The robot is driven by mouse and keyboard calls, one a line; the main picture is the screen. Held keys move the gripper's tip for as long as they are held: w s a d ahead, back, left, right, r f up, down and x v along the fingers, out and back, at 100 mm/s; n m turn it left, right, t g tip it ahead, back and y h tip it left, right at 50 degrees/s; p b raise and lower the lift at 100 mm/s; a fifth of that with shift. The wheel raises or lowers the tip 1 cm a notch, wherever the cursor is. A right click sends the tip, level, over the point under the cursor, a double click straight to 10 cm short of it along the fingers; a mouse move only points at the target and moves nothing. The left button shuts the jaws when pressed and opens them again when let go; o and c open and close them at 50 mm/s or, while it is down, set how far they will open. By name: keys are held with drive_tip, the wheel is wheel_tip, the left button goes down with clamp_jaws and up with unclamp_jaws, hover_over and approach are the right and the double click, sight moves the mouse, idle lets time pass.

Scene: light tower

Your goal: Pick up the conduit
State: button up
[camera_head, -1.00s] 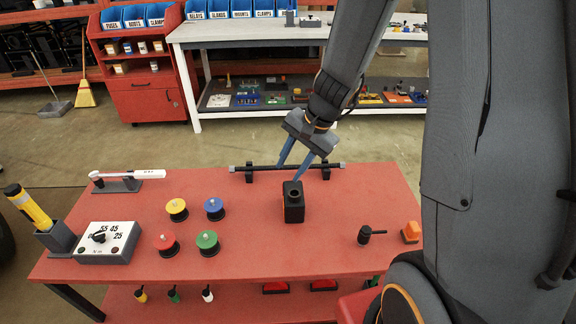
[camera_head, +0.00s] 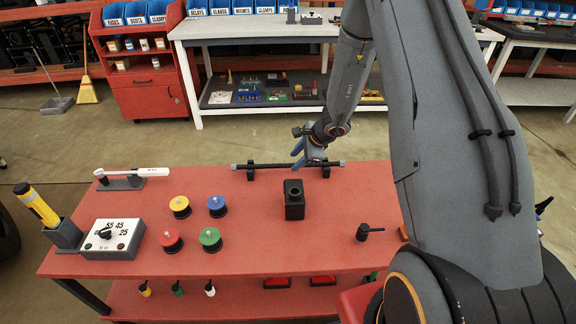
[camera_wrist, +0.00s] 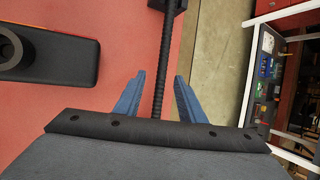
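The conduit (camera_head: 272,165) is a thin black ribbed rod with grey ends. It lies across two black holders along the far edge of the red table. My gripper (camera_head: 299,155) is at the conduit's right part, near the right holder. In the wrist view the conduit (camera_wrist: 163,75) runs between the two blue fingers of my gripper (camera_wrist: 156,88). The fingers are open, with a gap on each side of the rod. How far the fingertips reach down around it is hard to tell.
A black block with a round hole (camera_head: 294,205) stands just in front of the conduit. Coloured spools (camera_head: 171,241), a dial box (camera_head: 107,237), a yellow flashlight (camera_head: 37,205) and a torque wrench (camera_head: 140,173) are on the left. A small black tool (camera_head: 366,233) is at right.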

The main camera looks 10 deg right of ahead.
sight(290, 164)
drive_tip(key=shift+p+x, duration=0.45)
drive_tip(key=shift+x, duration=1.5)
drive_tip(key=shift+w+d, duration=0.1)
drive_tip(key=shift+w, duration=0.1)
drive_tip(key=shift+r, duration=0.1)
clamp_jaws()
